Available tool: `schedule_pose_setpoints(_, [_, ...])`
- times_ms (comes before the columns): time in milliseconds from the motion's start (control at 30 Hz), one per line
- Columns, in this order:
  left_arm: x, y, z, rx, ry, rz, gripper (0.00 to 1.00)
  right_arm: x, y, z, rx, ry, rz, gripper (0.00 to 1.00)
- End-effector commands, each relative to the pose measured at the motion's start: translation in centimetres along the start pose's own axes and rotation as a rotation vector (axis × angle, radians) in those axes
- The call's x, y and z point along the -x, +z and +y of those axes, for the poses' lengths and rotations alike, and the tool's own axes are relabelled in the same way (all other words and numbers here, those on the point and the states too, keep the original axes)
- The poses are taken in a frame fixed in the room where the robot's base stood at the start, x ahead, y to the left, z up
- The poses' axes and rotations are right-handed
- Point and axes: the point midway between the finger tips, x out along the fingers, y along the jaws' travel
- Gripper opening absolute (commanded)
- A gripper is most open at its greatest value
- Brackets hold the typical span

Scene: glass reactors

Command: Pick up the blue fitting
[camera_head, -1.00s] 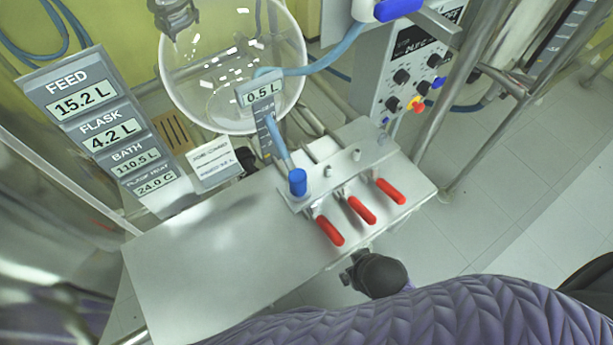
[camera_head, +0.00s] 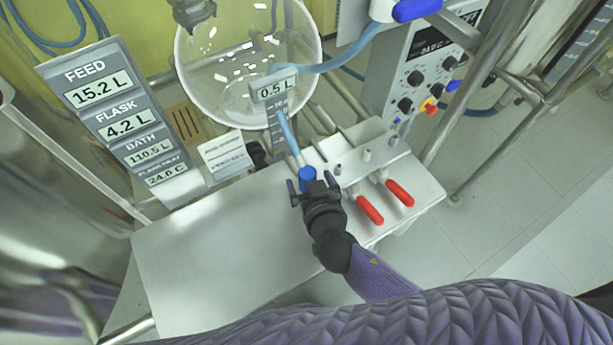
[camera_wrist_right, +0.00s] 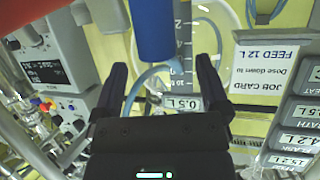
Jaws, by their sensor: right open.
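The blue fitting (camera_head: 307,174) stands on the manifold block at the back of the metal bench, with a light blue hose rising from it. My right gripper (camera_head: 313,188) is open, right at the fitting on its near side, and hides the fitting's lower part. In the right wrist view the blue fitting (camera_wrist_right: 153,32) hangs in from the top edge, between the lines of the two spread fingers (camera_wrist_right: 161,68). The fingers are apart from it there. My left gripper is not in view.
Red valve handles (camera_head: 369,209) (camera_head: 399,193) stick out to the right of my gripper; another red shape (camera_wrist_right: 38,14) shows close in the wrist view. A glass vessel (camera_head: 225,65) and a control box (camera_head: 410,85) stand behind. The bench top (camera_head: 215,245) is bare at left.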

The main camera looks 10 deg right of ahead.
Motion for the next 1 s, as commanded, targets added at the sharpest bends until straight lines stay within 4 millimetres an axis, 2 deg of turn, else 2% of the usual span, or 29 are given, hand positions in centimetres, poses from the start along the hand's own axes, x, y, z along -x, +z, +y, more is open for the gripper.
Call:
schedule_pose_setpoints(100, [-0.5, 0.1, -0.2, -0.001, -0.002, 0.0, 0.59, -2.6, 0.1, 0.2, 0.003, 0.002, 0.002, 0.95])
schedule_pose_setpoints(200, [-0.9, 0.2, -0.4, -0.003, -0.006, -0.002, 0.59, -4.3, 0.2, 0.3, 0.002, 0.003, 0.001, 0.95])
schedule_pose_setpoints(300, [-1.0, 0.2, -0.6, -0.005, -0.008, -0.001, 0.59, -5.0, 0.1, 0.2, -0.001, 0.002, 0.0, 0.95])
schedule_pose_setpoints(467, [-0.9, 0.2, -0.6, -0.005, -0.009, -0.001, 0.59, -4.9, 0.1, 0.2, -0.002, 0.002, -0.001, 0.95])
schedule_pose_setpoints(567, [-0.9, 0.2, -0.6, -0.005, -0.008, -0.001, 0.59, -4.9, 0.1, 0.2, -0.001, 0.002, -0.001, 0.78])
schedule_pose_setpoints(933, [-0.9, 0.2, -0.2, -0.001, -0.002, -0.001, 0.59, -4.9, 0.1, 0.2, -0.001, 0.003, -0.001, 0.0])
schedule_pose_setpoints(1000, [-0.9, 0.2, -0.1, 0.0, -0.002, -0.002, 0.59, -4.9, 0.1, 0.2, -0.001, 0.003, -0.001, 0.0])
